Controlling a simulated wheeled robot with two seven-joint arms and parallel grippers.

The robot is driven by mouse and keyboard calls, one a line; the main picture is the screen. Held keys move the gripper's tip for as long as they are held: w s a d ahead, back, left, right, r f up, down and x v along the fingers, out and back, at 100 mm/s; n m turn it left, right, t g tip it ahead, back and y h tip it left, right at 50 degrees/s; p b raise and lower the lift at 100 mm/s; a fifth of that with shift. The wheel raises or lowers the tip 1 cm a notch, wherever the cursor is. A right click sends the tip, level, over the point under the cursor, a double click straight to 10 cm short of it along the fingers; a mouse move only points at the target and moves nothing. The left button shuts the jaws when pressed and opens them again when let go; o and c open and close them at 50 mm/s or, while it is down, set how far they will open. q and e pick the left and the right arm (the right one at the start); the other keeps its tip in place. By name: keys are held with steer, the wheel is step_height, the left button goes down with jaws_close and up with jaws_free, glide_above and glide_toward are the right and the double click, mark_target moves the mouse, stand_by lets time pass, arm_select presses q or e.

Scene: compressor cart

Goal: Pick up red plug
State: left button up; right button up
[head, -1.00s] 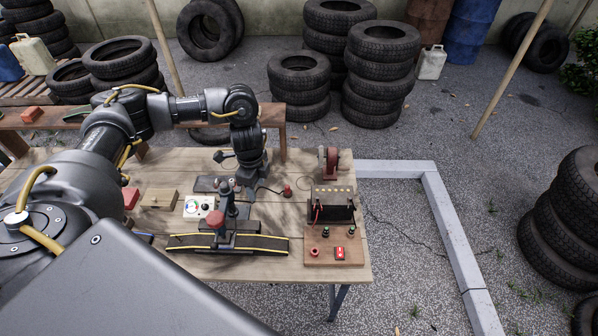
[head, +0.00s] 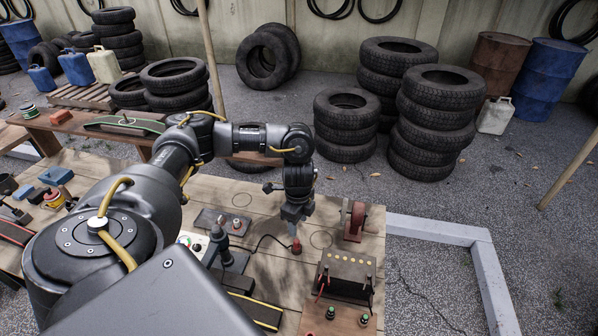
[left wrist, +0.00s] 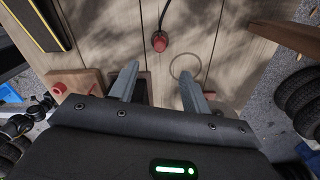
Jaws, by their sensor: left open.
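The red plug (head: 296,248) stands on the wooden table with a black cable running from it to the left. It also shows in the left wrist view (left wrist: 159,42), beyond the gap between my fingertips. My left gripper (head: 294,230) is just above the plug in the head view, pointing down. In the left wrist view its two fingers (left wrist: 160,76) are apart with nothing between them. My right gripper is in neither view.
A black battery box (head: 346,272) stands right of the plug, with a red-wheeled device (head: 354,220) behind it. A dark post tool (head: 221,247) stands to the left. The table (head: 262,207) is bare around the plug and a drawn circle.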

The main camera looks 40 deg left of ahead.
mark_target(297, 241)
arm_select(q)
step_height(297, 241, down, 5)
steer(key=shift+d+f+b, duration=0.1)
steer(key=shift+b, duration=0.6)
steer(key=shift+s+a+f+p, duration=0.1)
steer(key=shift+f+p, duration=0.1)
steer(key=shift+f, duration=0.7)
steer(key=shift+a+f+p, duration=0.15)
steer(key=shift+f, duration=0.75)
steer(key=shift+s+a+f+p, duration=0.1)
steer(key=shift+f+p, duration=0.1)
steer(key=shift+f, duration=0.7)
jaws_close()
steer(key=shift+r, duration=0.15)
step_height(297, 241, up, 9)
steer(key=shift+f, duration=0.15)
steer(key=shift+r, duration=0.55)
steer(key=d+r+n+b, duration=0.2)
steer(key=d+r+n, duration=0.2)
steer(key=d+r, duration=0.2)
steer(key=s+d+r+n+b, duration=0.1)
steer(key=d+r+n, duration=0.4)
steer(key=d, duration=0.6)
steer(key=shift+s+r+b, duration=0.3)
steer(key=shift+r+b, duration=0.05)
steer(key=shift+b, duration=0.25)
